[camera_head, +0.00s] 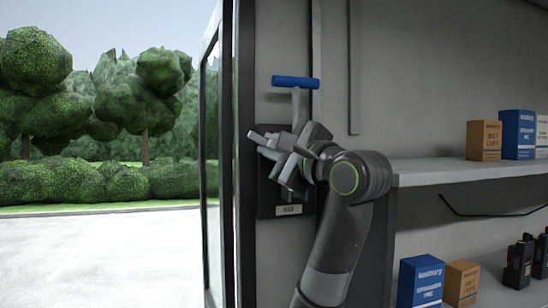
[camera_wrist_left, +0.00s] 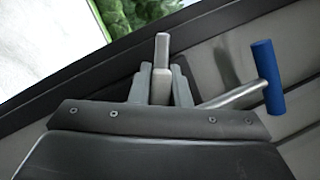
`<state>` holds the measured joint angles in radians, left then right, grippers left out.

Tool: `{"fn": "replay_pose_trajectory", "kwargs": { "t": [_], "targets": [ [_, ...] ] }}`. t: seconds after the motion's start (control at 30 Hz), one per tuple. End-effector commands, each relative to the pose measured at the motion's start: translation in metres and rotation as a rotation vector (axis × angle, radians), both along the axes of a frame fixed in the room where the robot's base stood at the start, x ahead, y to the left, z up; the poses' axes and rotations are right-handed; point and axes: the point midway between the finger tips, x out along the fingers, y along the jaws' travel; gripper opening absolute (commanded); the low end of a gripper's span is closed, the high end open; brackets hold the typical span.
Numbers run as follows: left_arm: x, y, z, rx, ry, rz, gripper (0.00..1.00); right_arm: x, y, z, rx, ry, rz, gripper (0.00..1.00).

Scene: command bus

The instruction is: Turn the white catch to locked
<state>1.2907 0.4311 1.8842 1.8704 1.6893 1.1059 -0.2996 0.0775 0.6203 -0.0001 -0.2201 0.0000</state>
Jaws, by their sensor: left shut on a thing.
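The white catch (camera_head: 257,138) is a pale lever on a dark panel (camera_head: 268,205) beside the door frame. In the head view its free end points left, and its base is hidden behind my gripper. My left gripper (camera_head: 275,150) is at the catch, shut on it. In the left wrist view the catch (camera_wrist_left: 162,58) stands up between the two fingers of my left gripper (camera_wrist_left: 162,88). My right gripper is in neither view.
A blue-handled lever (camera_head: 295,82) on a pale stem rises just above my left gripper; its blue grip also shows in the left wrist view (camera_wrist_left: 267,78). An open doorway lies left. Shelves (camera_head: 440,170) with boxes and radios stand right.

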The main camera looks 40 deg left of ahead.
Motion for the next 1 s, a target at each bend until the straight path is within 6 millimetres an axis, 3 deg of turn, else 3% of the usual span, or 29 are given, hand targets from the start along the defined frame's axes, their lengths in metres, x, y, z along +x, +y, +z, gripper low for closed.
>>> {"fn": "replay_pose_trajectory", "kwargs": {
  "t": [0.5, 1.0],
  "targets": [
    [-0.001, 0.001, -0.006, -0.187, -0.359, -0.001, 0.00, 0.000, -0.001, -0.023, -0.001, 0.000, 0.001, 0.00],
    [-0.001, 0.001, -0.007, -0.244, -0.466, 0.000, 0.00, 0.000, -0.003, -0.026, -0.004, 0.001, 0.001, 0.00]
  ]
}}
